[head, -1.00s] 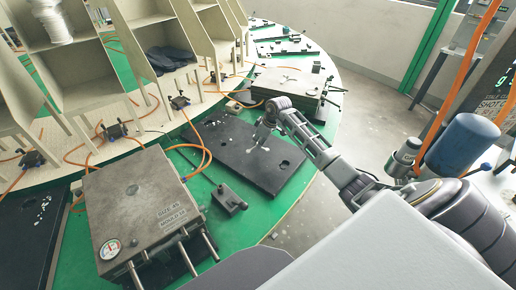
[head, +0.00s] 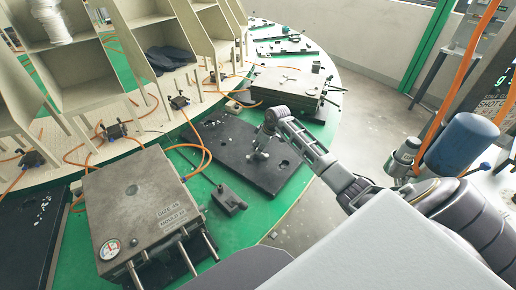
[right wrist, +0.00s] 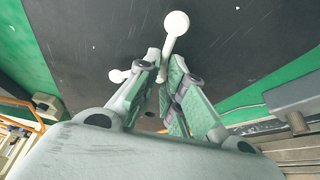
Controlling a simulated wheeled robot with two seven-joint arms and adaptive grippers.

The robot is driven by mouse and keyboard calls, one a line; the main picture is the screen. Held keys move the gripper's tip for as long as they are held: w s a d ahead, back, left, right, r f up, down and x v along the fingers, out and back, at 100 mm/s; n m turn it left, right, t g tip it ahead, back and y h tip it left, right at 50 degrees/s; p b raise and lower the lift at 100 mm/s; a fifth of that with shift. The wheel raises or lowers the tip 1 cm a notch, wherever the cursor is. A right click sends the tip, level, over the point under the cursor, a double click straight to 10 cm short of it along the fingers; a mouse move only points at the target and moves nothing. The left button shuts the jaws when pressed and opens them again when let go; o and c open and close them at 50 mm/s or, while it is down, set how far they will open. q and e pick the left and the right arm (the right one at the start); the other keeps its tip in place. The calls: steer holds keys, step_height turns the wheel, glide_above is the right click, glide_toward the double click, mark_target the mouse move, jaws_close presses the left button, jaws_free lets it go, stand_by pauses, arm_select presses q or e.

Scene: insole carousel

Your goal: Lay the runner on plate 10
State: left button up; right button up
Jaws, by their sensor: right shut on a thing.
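My right gripper (head: 260,153) is over the black plate (head: 225,134) on the green table. In the right wrist view its fingers (right wrist: 163,84) are shut on the white runner (right wrist: 168,44). One arm of the runner with a round knob points away from the fingers, and a shorter knobbed end sticks out to the left. The black plate fills the background there; I cannot tell whether the runner touches it. In the head view the runner is small and partly hidden by the fingers. No number is readable on the plate. My left gripper is not in view.
A grey mould block (head: 140,205) with rods stands at front left, and a small dark clamp (head: 229,201) beside the plate. Another mould stack (head: 287,85) stands behind. Orange hoses (head: 207,152) run by the plate's left edge. Beige racks line the back left.

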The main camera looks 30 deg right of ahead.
steer(key=o, duration=0.6)
steer(key=shift+f, duration=0.1)
steer(key=shift+c, duration=0.2)
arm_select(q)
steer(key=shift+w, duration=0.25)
arm_select(e)
steer(key=shift+o, duration=0.6)
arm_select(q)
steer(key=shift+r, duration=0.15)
arm_select(e)
steer(key=shift+r, duration=0.25)
